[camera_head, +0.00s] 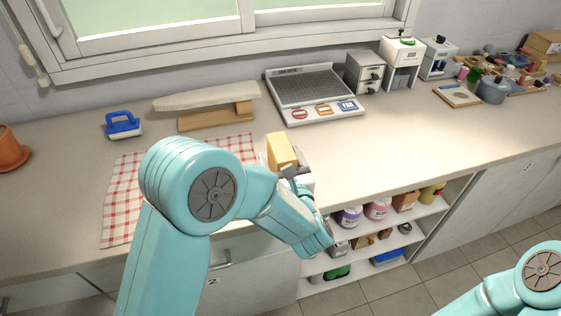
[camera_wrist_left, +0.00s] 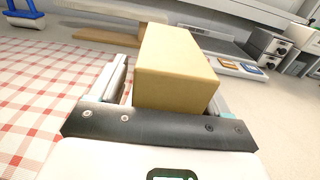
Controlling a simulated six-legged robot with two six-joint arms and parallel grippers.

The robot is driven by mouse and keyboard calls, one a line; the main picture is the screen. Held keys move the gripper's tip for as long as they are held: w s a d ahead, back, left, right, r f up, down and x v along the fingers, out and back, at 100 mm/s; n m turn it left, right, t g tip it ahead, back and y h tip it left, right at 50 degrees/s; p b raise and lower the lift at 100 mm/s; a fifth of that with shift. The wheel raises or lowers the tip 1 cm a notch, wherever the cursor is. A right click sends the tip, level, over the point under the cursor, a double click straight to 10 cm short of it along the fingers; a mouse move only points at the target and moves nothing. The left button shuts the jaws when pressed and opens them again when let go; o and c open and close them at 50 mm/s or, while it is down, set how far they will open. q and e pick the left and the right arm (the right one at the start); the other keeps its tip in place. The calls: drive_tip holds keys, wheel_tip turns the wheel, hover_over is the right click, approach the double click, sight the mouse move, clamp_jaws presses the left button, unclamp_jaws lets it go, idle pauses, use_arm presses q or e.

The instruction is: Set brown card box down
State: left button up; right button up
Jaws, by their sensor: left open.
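The brown card box (camera_head: 281,151) stands on the counter at the right edge of the red checked cloth, partly hidden by my left gripper in the head view. In the left wrist view the brown card box (camera_wrist_left: 175,70) sits between the two fingers of my left gripper (camera_wrist_left: 170,88). A gap shows between the left finger and the box; the right finger is mostly hidden behind the box. The left gripper (camera_head: 290,170) is open around the box. My right arm shows only at the lower right of the head view, and its gripper is out of frame.
The checked cloth (camera_head: 125,198) lies left of the box. Behind are a blue-handled brush (camera_head: 123,124), a small ironing board (camera_head: 207,97) and a grey tray unit (camera_head: 312,92). The counter right of the box is clear. Open shelves (camera_head: 383,222) with several jars are below.

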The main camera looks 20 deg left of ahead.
use_arm(q)
drive_tip(key=shift+w+d+f, duration=0.1)
drive_tip(key=shift+d, duration=0.1)
drive_tip(key=c, duration=0.9)
drive_tip(key=shift+a, duration=0.15)
drive_tip(key=shift+c, duration=1.2)
